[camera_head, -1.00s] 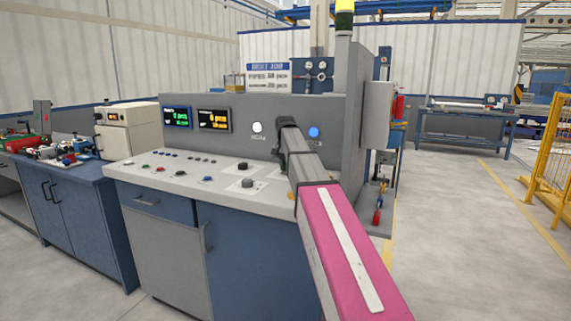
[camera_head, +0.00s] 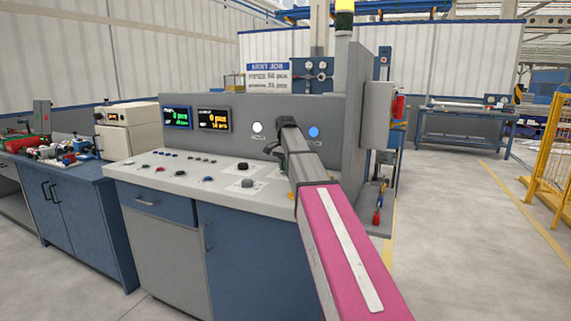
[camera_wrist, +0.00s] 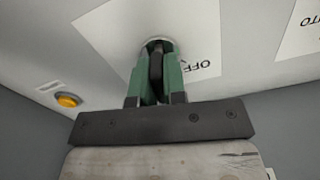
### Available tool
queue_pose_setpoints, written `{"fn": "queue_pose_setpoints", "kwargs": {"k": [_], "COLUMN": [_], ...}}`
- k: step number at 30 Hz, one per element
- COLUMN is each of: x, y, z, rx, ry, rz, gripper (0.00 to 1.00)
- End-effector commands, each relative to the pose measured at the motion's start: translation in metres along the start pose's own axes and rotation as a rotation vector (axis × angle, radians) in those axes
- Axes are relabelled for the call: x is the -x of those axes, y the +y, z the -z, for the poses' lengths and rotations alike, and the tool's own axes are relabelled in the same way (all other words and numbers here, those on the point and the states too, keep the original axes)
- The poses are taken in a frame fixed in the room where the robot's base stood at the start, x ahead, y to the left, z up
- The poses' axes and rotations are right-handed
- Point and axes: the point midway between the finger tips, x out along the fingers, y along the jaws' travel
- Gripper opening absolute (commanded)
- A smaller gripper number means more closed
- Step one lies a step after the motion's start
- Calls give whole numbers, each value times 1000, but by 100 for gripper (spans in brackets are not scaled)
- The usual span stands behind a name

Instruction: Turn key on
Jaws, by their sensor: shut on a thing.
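In the wrist view, a dark key switch knob (camera_wrist: 156,76) stands on a white label (camera_wrist: 105,30) that reads OFF to the right of the knob. My gripper (camera_wrist: 155,70) has its two green fingers closed on either side of the knob, close to the panel. The far part of the label is hidden behind the fingers. In the head view, my arm reaches to the right part of the control console (camera_head: 200,180), and my gripper (camera_head: 276,150) is mostly hidden there by my own arm.
A yellow-orange button (camera_wrist: 68,100) sits left of my gripper in the wrist view. On the console are a black knob (camera_head: 247,183), several small buttons and two lit displays (camera_head: 214,120). A blue cabinet (camera_head: 80,215) stands at left. The floor at right (camera_head: 470,240) is clear.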

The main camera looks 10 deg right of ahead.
Motion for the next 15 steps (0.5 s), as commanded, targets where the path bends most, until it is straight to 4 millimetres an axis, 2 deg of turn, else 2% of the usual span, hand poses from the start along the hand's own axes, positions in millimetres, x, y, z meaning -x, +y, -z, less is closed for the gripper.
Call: {"fn": "queue_pose_setpoints", "kwargs": {"k": [5, 15], "x": [0, 0], "y": [0, 0], "z": [0, 0], "rx": [-14, -284], "ry": [0, 0], "rz": [0, 0], "gripper": [0, 0]}}
